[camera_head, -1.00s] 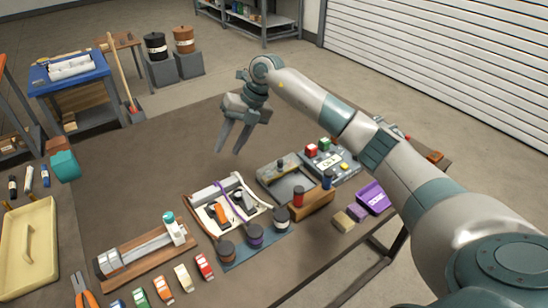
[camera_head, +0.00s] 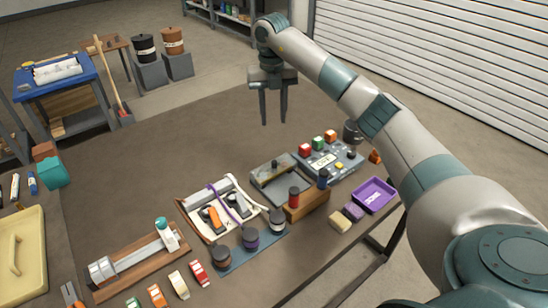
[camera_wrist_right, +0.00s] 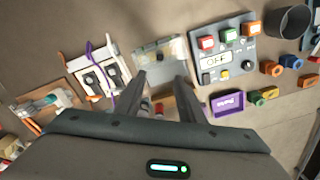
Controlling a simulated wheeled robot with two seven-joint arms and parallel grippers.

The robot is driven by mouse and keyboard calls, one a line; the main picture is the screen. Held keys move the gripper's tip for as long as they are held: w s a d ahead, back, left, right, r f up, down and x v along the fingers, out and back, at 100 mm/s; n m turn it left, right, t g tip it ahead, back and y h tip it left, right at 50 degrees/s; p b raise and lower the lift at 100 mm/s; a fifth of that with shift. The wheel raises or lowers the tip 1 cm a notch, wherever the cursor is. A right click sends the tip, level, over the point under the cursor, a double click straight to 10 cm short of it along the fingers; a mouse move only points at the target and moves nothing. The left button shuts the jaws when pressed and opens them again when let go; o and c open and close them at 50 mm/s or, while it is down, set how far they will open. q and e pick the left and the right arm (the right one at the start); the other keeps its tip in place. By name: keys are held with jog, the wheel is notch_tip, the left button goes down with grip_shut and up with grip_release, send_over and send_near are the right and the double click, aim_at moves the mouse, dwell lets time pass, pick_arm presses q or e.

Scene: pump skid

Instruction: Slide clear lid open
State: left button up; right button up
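A shallow grey box with a clear lid (camera_head: 282,184) sits on the brown table, right of the middle. A small dark knob (camera_head: 275,165) stands at its far side. I cannot tell how far the lid is open. The box also shows in the right wrist view (camera_wrist_right: 174,54), just beyond the fingertips. My right gripper (camera_head: 274,121) hangs above the table behind the box, fingers pointing down. Its two fingers are apart with nothing between them; they also show in the right wrist view (camera_wrist_right: 160,79). My left gripper is not in view.
A grey control panel (camera_head: 345,161) with coloured buttons stands right of the box. A wooden block (camera_head: 306,205) with dark and red cylinders sits at its front. A white tray (camera_head: 190,208) with a purple cord lies left. The table behind is clear.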

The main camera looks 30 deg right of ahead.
aim_at(274, 162)
notch_tip(274, 162, down, 16)
jog(key=p, duration=0.4)
jog(key=shift+s+d+r+p, duration=0.1)
jog(key=shift+r+p, duration=0.15)
jog(key=shift+p, duration=0.15)
jog(key=shift+f, duration=0.65)
grip_shut()
